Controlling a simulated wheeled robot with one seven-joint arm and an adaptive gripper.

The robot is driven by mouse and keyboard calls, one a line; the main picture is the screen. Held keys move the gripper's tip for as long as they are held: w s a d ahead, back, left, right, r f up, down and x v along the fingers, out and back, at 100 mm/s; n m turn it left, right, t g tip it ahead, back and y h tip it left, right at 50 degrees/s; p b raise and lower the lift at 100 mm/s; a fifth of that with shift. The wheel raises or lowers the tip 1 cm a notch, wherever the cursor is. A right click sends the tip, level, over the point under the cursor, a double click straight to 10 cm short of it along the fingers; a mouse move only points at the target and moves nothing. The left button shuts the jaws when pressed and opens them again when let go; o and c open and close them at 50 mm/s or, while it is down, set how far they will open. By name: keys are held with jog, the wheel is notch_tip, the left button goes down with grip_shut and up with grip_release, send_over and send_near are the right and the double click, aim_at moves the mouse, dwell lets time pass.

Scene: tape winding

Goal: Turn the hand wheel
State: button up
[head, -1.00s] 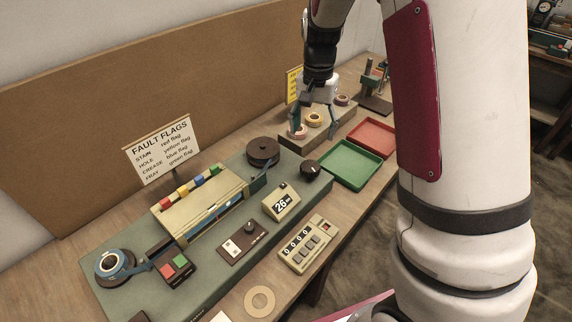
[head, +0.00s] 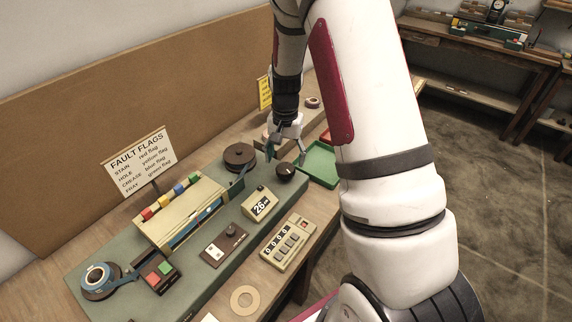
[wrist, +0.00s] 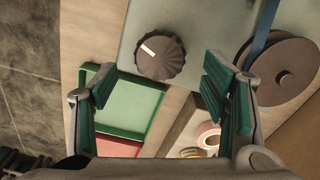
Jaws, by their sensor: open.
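The hand wheel (head: 285,170) is a dark round fluted knob on the right end of the green machine base (head: 205,280). In the wrist view the hand wheel (wrist: 161,54) shows its top, with a white pointer mark toward the upper left. My gripper (head: 287,157) is open and empty, pointing down just behind and above the hand wheel. In the wrist view my gripper's green-padded fingers (wrist: 160,84) are spread wide, and the knob lies between and beyond them. I see no contact with it.
A dark tape reel (head: 239,156) stands left of the knob, also large in the wrist view (wrist: 285,72). A green tray (head: 322,179) lies to the right. A "26" display (head: 261,205) and a counter box (head: 287,243) sit in front.

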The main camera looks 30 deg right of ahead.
aim_at(286, 167)
jog(key=shift+f, duration=1.9)
jog(key=shift+c, duration=0.6)
jog(key=c, duration=1.1)
jog(key=shift+o, duration=0.3)
jog(key=shift+n, duration=1.4)
